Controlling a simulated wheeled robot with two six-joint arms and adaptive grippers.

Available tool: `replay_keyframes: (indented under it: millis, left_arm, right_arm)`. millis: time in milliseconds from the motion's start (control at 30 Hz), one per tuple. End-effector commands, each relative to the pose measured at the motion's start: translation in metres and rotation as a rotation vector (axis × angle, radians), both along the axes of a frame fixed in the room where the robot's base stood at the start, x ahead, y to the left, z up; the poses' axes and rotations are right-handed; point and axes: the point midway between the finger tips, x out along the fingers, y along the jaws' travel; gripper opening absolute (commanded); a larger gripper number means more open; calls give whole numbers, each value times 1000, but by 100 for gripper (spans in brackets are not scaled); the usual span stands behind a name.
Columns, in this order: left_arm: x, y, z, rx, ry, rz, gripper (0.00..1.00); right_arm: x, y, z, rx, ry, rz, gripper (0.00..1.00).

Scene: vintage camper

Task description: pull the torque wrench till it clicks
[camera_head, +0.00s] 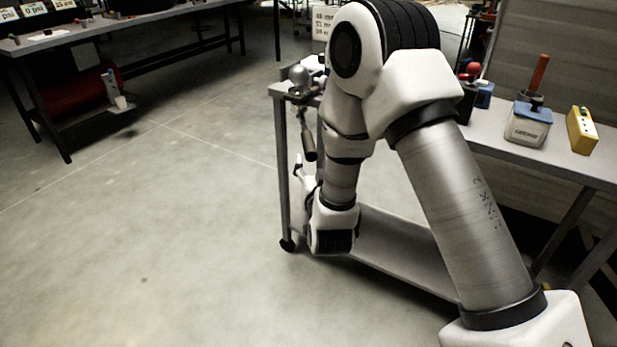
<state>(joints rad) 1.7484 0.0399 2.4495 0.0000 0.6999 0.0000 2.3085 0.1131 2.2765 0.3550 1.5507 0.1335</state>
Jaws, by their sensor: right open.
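What looks like the torque wrench, a thin bar with a dark cylindrical grip (309,146), hangs at the near left end of the workbench, below a grey rounded fitting (298,76). My right arm reaches up from the lower right and bends down in front of the bench. My right gripper (299,178) is just left of my wrist, below the grip and apparently apart from it. It is small and partly hidden by the wrist; it is open and seems empty. My left gripper is not in view.
The workbench (480,140) has a lower shelf (400,245) and wheels. On it stand a blue-lidded container (528,124) and a yellow box (581,130). Another table (110,24) stands at the back left, with a red tank (75,92) underneath. The floor at left is clear.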

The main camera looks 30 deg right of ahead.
Motion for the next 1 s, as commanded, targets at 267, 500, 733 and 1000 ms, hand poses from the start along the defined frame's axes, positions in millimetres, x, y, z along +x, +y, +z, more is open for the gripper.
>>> replay_keyframes:
  millis: [267, 500, 733, 1000]
  left_arm:
    - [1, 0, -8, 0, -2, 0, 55]
    - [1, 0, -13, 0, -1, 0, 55]
    - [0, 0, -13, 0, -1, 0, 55]
    - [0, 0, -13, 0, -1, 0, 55]
  right_arm:
    - [21, -10, 7, 3, -28, -1, 55]
    - [62, -28, 5, 2, -26, 0, 55]
    - [73, -33, 6, 1, -22, 3, 55]
    - [73, -33, 6, 1, -21, 2, 2]
